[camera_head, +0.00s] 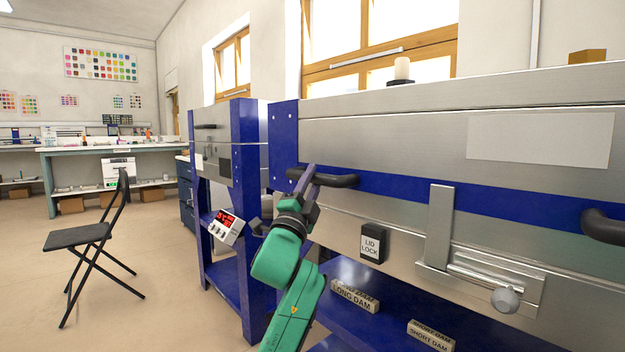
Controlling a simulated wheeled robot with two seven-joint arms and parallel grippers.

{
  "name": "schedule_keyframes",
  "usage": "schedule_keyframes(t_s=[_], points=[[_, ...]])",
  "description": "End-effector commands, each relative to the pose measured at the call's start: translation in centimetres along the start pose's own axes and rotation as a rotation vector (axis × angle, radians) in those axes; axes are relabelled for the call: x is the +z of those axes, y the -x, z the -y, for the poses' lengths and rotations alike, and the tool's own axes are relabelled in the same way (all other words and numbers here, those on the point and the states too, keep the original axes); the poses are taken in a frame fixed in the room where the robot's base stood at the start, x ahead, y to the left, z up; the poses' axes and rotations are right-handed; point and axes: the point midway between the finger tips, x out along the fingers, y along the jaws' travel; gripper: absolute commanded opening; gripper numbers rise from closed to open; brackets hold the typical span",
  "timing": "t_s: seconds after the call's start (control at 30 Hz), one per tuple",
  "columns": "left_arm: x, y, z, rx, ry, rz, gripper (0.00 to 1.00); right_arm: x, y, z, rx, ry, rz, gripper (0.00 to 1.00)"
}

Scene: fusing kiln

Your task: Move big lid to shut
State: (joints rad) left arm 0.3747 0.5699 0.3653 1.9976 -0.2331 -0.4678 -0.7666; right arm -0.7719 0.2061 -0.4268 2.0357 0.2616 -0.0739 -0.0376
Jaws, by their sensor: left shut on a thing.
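The big lid (400,140) is the wide silver top of the large kiln on the right, with a blue band along its front. Two dark handles stand out from this band: a left handle (338,180) and a right handle (605,227) at the picture's edge. My left gripper (308,180) is at the left end of the left handle, shut on it; its fingers partly hide that end. I see no clear open gap under the lid from here. My right gripper is out of view.
Labelled dam blocks (355,296) lie on the blue lower shelf. A smaller kiln (218,150) stands behind, a black folding chair (80,236) at left on open floor.

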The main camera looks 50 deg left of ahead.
Motion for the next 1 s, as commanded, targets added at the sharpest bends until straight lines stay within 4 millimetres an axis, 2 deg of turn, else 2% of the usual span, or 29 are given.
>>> schedule_keyframes(t_s=[0.03,0.07,0.1,0.17,0.8,1.0], points=[[0.1,0.1,-1.3,0.027,0.003,0.005,0.0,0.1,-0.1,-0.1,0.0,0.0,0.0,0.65],[0.1,0.1,-1.3,0.027,0.003,0.005,0.0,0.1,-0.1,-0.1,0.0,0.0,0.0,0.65],[0.1,0.1,-1.3,0.028,0.003,0.005,0.4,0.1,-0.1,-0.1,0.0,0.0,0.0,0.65],[0.1,0.1,-1.3,0.028,0.004,0.005,0.62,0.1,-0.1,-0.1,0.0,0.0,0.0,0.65],[0.1,0.1,-0.5,0.011,0.002,0.002,0.62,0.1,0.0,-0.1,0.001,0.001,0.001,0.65],[0.0,2.0,-0.6,0.012,0.002,0.001,0.62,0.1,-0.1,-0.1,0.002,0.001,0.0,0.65]])
